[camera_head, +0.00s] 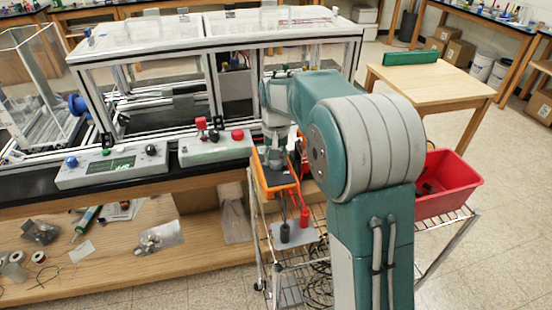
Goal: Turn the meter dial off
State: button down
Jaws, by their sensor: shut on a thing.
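The orange meter (287,187) sits on the wire cart beside the bench, with its face turned up. Red and black probes stand at its near end. My arm reaches over it from the right. My gripper (276,164) points down onto the upper part of the meter and is shut on the dial. The gripper covers the dial, so its pointer position is hidden. The meter's display cannot be read from here.
A red bin (448,182) stands on the cart's right. A control box with a red button (215,149) and another with a display (112,166) lie on the bench at left. The clear-walled extrusion frame (215,70) stands behind. A wooden table (432,82) is at back right.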

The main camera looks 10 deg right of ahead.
jog(key=n, duration=0.6)
jog(key=shift+f+n, duration=0.15)
jog(key=shift+n, duration=0.25)
dwell(0.4)
jog(key=shift+c, duration=1.3)
grip_release()
notch_tip(320, 180, up, 12)
jog(key=shift+a, duration=0.1)
